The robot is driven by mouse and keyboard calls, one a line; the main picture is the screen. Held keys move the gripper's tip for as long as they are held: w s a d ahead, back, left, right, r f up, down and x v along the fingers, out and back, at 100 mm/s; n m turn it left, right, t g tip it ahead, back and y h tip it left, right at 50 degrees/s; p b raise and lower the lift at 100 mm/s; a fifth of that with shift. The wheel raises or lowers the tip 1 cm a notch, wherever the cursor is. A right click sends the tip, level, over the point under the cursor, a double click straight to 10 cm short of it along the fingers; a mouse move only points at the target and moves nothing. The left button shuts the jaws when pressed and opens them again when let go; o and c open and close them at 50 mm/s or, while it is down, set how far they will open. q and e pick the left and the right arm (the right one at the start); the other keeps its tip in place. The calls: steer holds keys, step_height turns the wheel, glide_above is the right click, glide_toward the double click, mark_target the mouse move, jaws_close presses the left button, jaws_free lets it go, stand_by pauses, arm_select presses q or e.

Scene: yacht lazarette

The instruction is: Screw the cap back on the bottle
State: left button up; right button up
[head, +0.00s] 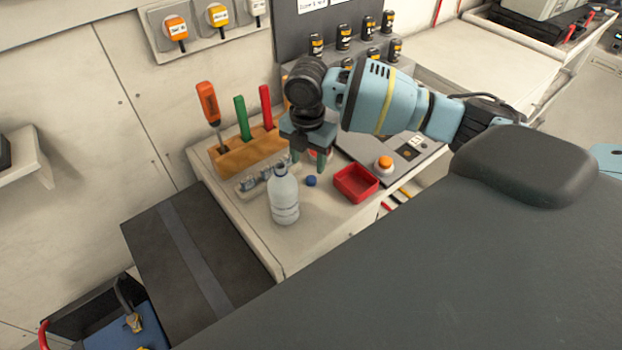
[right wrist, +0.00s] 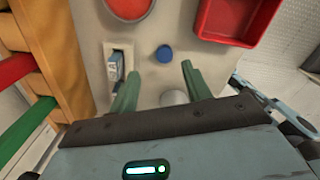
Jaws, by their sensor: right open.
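A clear, capless bottle (head: 285,200) stands upright near the front of the light counter. A small blue cap (head: 311,181) lies on the counter just right of the bottle; it also shows in the right wrist view (right wrist: 164,53), beyond the fingertips. My right gripper (head: 308,165) is open and points down above the counter, close behind the bottle neck. In the right wrist view its green fingers (right wrist: 156,85) are apart with no object gripped. A pale round shape between them, partly hidden by the gripper body, may be the bottle. My left gripper is out of view.
A red tray (head: 356,196) sits right of the cap. A wooden rack (head: 240,155) with several colored-handled tools stands behind left. A small holder (head: 255,183) and a red round object (right wrist: 128,8) are near the gripper. The counter's front left is clear.

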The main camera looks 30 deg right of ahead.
mark_target(311, 179)
steer(key=f, duration=0.4)
steer(key=shift+s+d+f, duration=0.1)
steer(key=shift+s+d, duration=0.15)
steer(key=shift+s, duration=0.1)
steer(key=shift+f, duration=0.5)
steer(key=c, duration=1)
